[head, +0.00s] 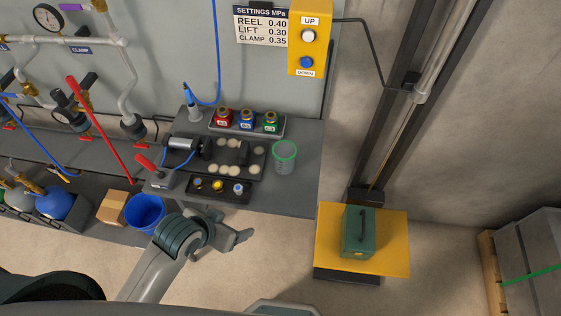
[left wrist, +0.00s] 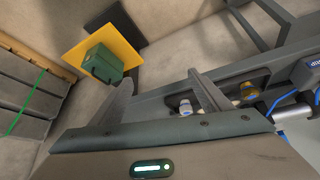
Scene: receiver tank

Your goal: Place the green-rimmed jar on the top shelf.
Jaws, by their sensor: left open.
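The green-rimmed jar (head: 284,161) is clear, greyish and upright near the right end of the grey workbench (head: 298,194). My left gripper (head: 237,228) is in front of the bench, below and left of the jar, and apart from it. In the left wrist view its two fingers (left wrist: 160,78) are spread with nothing between them. The jar cannot be made out in the left wrist view. I cannot pick out a top shelf in either view. My right gripper is not in view.
A tray of red, blue and green jars (head: 246,122) stands behind the green-rimmed jar. A black parts tray (head: 218,189) lies near the front edge. A green case (head: 358,232) sits on a yellow platform (head: 393,258) to the right. A blue bucket (head: 146,212) is at left.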

